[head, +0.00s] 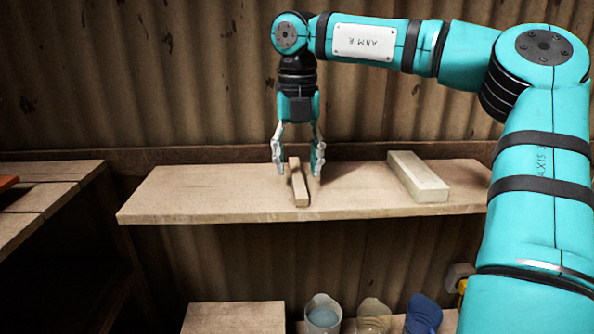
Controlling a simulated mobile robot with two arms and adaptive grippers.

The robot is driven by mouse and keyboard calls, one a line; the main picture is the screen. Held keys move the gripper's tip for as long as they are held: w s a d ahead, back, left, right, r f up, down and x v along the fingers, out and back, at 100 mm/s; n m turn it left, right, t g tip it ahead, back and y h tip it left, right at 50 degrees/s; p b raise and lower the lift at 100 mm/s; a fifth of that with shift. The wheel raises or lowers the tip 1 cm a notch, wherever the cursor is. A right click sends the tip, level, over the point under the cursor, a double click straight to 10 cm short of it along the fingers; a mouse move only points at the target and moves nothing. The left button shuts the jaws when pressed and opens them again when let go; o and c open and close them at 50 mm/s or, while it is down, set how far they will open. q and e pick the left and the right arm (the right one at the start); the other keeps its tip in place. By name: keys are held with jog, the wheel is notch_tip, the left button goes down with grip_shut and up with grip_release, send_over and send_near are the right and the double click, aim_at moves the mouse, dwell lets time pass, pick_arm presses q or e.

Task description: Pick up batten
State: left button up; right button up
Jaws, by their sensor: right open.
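The batten (299,184), a short narrow pale wooden stick, lies on the wooden shelf (220,192), pointing away from me. My right gripper (297,172) points straight down over it. Its two fingers are apart, one on the left of the batten and one on the right. I see a gap between the batten and the right finger; the left finger looks close to it, and I cannot tell if they touch. My left gripper is not in view.
A larger pale block (418,177) lies on the shelf to the right. Below stand a clear cup with blue contents (323,315), another clear cup (373,316) and a blue cup (423,313). A corrugated wall (200,80) rises behind the shelf. The shelf's left part is clear.

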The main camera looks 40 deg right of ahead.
aim_at(297, 179)
jog(key=shift+w+d+f, duration=0.1)
jog(key=shift+f, duration=0.6)
jog(key=shift+w+d+f, duration=0.1)
jog(key=shift+f, duration=0.55)
jog(key=shift+s+a+r, duration=0.1)
jog(key=shift+s+a, duration=0.05)
jog(key=c, duration=0.4)
grip_shut()
